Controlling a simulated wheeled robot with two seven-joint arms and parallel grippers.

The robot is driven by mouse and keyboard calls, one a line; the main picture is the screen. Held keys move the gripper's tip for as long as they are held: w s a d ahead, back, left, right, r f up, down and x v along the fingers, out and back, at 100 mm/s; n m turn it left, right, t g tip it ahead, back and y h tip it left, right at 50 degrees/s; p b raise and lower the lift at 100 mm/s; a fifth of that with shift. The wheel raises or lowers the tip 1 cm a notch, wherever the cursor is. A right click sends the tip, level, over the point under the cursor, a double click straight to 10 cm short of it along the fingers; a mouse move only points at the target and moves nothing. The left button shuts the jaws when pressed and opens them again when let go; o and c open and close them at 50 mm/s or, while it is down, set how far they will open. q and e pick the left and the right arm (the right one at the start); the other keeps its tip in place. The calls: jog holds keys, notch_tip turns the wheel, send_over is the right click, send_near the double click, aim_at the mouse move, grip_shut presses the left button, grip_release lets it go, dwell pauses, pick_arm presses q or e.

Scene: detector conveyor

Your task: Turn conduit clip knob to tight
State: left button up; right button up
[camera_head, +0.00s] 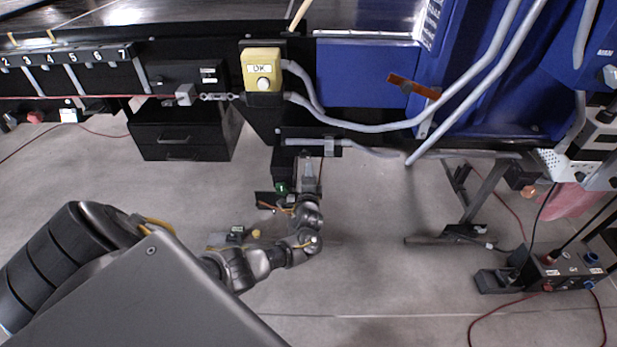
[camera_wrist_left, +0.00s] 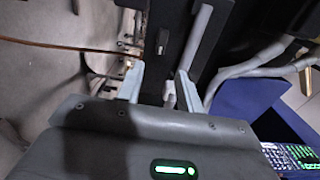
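A grey conduit (camera_head: 365,150) runs along the underside of the black bench edge, and a small grey clip (camera_head: 329,147) sits around it. My left gripper (camera_head: 308,168) points up at the bench edge, just below and left of the clip. In the left wrist view the two fingers of the gripper (camera_wrist_left: 160,78) stand apart. A small light grey piece (camera_wrist_left: 170,92) shows between them near the right finger; I cannot tell whether it is the knob or whether it is touched. The conduit (camera_wrist_left: 196,48) runs beyond the fingers. The knob's setting cannot be made out.
A yellow box (camera_head: 262,65) with a round button is on the bench front. Blue housings (camera_head: 365,75) and looping grey hoses fill the upper right. A black drawer unit (camera_head: 180,135) stands left. A control box (camera_head: 565,270) with cables lies right.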

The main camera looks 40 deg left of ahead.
pick_arm(q)
jog(key=shift+v, duration=1.15)
